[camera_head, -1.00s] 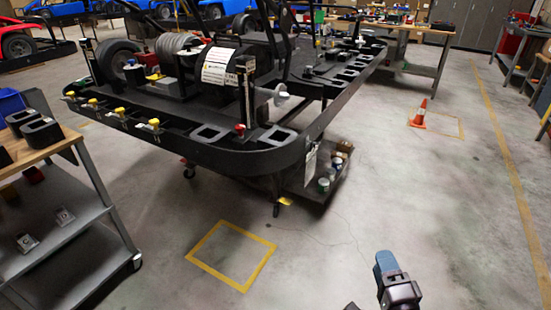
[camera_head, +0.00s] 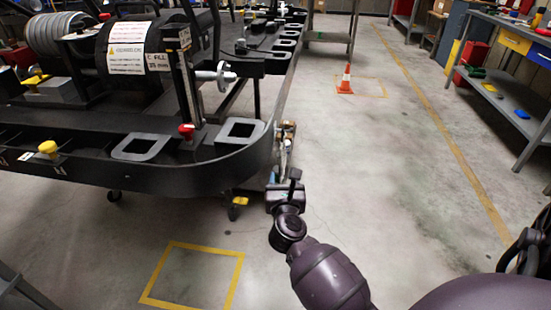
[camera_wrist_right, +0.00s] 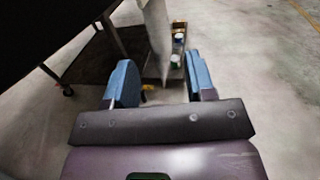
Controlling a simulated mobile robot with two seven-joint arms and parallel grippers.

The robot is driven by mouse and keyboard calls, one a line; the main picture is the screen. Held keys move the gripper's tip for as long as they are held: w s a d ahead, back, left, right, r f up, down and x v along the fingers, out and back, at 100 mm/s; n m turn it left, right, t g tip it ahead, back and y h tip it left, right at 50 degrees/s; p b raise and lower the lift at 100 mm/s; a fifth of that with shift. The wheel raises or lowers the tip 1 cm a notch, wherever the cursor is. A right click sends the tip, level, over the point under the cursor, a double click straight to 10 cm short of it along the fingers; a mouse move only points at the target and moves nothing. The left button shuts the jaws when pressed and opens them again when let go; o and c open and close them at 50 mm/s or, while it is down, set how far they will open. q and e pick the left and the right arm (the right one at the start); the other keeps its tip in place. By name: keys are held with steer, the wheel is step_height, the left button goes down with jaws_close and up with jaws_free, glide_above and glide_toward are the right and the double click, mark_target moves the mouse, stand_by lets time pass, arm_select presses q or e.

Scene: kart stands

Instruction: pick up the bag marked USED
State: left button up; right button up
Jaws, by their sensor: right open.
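A pale, narrow hanging thing (camera_wrist_right: 156,32), possibly the bag, shows edge-on in the right wrist view, tapering downward. No marking on it can be read. My right gripper (camera_wrist_right: 162,72) is open, with a blue finger on each side of its view of this thing; I cannot tell whether they touch it. In the head view my right gripper (camera_head: 287,188) is at the rounded corner of the black kart stand (camera_head: 190,176). There the gripper and arm hide what hangs at the corner. My left gripper is not in view.
A low tray with cans (camera_wrist_right: 176,62) is under the stand, beyond the gripper. A yellow floor square (camera_head: 233,277) lies in front of the stand. An orange cone (camera_head: 345,80) stands farther back. A workbench (camera_head: 500,95) stands at the right. The floor between is clear.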

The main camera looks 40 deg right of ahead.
mark_target(283, 165)
steer(key=b+x, duration=0.1)
steer(key=x, duration=0.6)
steer(key=shift+f, duration=0.1)
steer(key=shift+w+d, duration=0.3)
steer(key=shift+d, duration=0.05)
jaws_close()
